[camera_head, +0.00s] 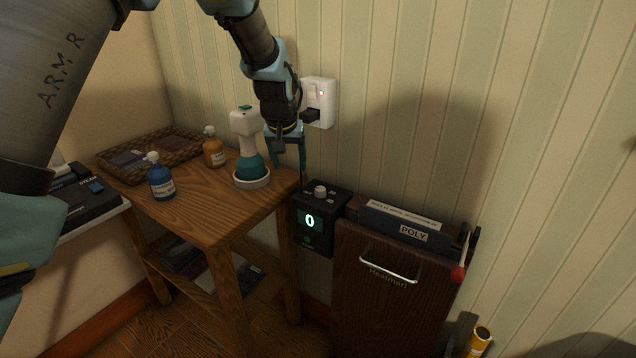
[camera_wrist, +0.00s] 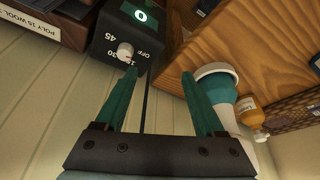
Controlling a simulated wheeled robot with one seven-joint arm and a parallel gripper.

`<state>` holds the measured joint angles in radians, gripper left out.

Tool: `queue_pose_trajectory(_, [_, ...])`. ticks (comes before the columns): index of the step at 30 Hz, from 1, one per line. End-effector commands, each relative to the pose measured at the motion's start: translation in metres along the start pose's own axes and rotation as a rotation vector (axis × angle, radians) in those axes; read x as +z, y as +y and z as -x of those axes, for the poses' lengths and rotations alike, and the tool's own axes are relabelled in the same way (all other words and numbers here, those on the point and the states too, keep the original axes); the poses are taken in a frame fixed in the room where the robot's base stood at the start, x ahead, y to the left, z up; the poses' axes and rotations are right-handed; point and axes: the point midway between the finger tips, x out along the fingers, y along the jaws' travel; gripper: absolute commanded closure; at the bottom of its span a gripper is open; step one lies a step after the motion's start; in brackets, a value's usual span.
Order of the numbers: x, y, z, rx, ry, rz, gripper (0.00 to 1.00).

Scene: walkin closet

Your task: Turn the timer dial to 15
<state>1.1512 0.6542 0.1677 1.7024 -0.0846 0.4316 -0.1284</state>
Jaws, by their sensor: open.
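The timer (camera_head: 318,240) is a small black box against the wall, between the wooden side table and the dark wooden cabinet. Its lit front display reads 0. Its pale round dial (camera_head: 320,190) is on the top face. In the wrist view the timer (camera_wrist: 109,38) shows its dial (camera_wrist: 125,53) with the marks OFF, 45, 30 and a partly hidden one starting with 1. My gripper (camera_head: 287,158) points down, open and empty, above and slightly left of the dial. In the wrist view my gripper's (camera_wrist: 160,76) left fingertip is near the dial; I cannot tell if they touch.
The side table (camera_head: 215,207) holds a white and teal device (camera_head: 247,150) close to my gripper, a blue bottle (camera_head: 161,178), an orange bottle (camera_head: 213,150) and a wicker tray (camera_head: 120,172). A wall outlet (camera_head: 320,92) with a black plug is just right of my wrist.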

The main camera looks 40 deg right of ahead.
Motion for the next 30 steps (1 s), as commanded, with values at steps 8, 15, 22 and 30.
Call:
queue_pose_trajectory(8, [-0.012,0.066,-0.014,0.026,0.025,-0.080,0.29])
queue_pose_trajectory(15, [-0.013,0.066,-0.049,0.025,0.022,-0.080,0.29])
queue_pose_trajectory(22, [-0.013,0.067,-0.089,0.026,0.024,-0.079,0.29])
queue_pose_trajectory(30, [-0.015,0.068,-0.115,0.026,0.026,-0.079,0.29])
